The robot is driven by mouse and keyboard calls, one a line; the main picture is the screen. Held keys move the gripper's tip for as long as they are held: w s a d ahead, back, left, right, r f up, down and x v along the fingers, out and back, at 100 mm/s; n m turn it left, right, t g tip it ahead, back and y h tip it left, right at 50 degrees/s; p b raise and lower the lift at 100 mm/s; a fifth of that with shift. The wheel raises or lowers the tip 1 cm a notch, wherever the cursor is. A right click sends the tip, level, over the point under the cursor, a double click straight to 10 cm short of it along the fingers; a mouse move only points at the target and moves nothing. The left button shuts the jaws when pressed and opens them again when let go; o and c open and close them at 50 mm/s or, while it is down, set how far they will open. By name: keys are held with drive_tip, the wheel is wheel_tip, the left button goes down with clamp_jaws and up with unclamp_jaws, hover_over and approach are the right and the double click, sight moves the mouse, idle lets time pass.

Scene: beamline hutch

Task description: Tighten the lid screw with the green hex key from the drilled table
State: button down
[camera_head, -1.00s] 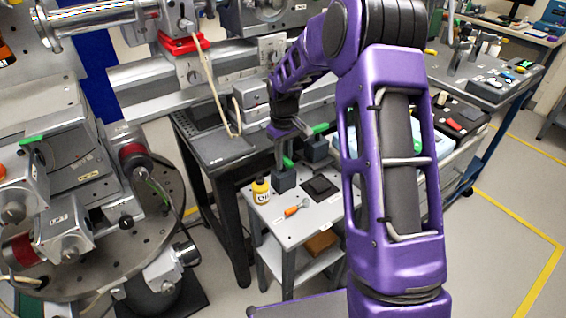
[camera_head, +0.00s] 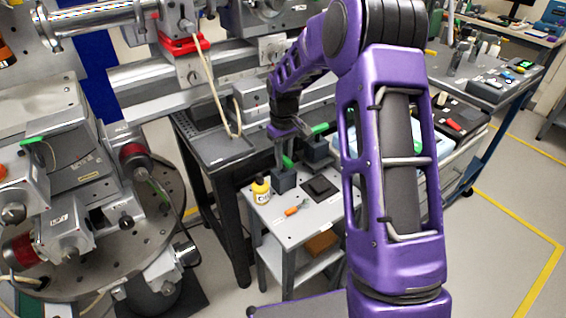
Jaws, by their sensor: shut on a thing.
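My gripper (camera_head: 280,158) points down at the small grey table (camera_head: 268,215), just above a dark block (camera_head: 284,181). It is shut, it seems on the green-handled hex key (camera_head: 288,161) by its fingertips, beside or over that block; the contact is too small to see clearly. A second green handle (camera_head: 320,128) shows at a dark block (camera_head: 316,150) just behind and to the right. A third green handle (camera_head: 34,140) lies on the instrument above the round drilled table (camera_head: 120,262) at left. I cannot make out the lid screw.
A yellow oil bottle (camera_head: 260,190), an orange-handled tool (camera_head: 297,209) and a dark square pad (camera_head: 320,188) are on the small table. A steel beam (camera_head: 190,80) runs behind. Open floor lies at right, past a bench (camera_head: 475,85).

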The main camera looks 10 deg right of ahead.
drive_tip(key=shift+r+p, duration=2.9)
drive_tip(key=shift+r, duration=1.25)
